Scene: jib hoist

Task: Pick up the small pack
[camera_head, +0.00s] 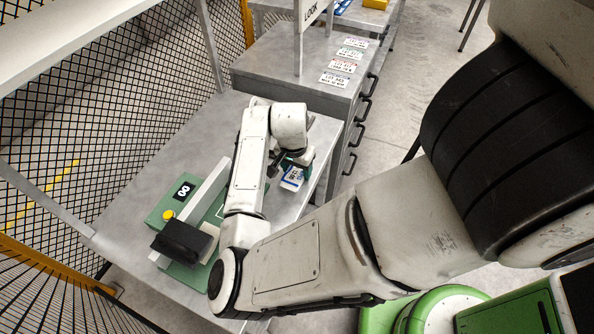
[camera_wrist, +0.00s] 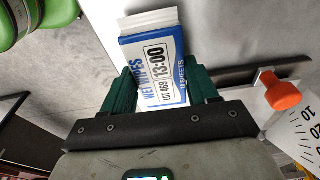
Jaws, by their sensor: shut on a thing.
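The small pack (camera_wrist: 158,62) is a blue and white wet wipes pack with a label reading 13:00. In the wrist view it sits between the two green fingers of my gripper (camera_wrist: 162,88), which is shut on it. Its lower part is hidden by the gripper body. In the head view the pack (camera_head: 292,179) shows below my gripper (camera_head: 294,162), over the right part of the grey table (camera_head: 278,222). I cannot tell whether it touches the table top.
A green device (camera_head: 168,203) with a "00" plate, yellow button and black block stands on the table's left. Grey drawers (camera_head: 290,75) with labels on top stand behind. Mesh fencing (camera_head: 110,95) lines the left. The wrist view shows an orange knob (camera_wrist: 281,93) and part of a numbered dial.

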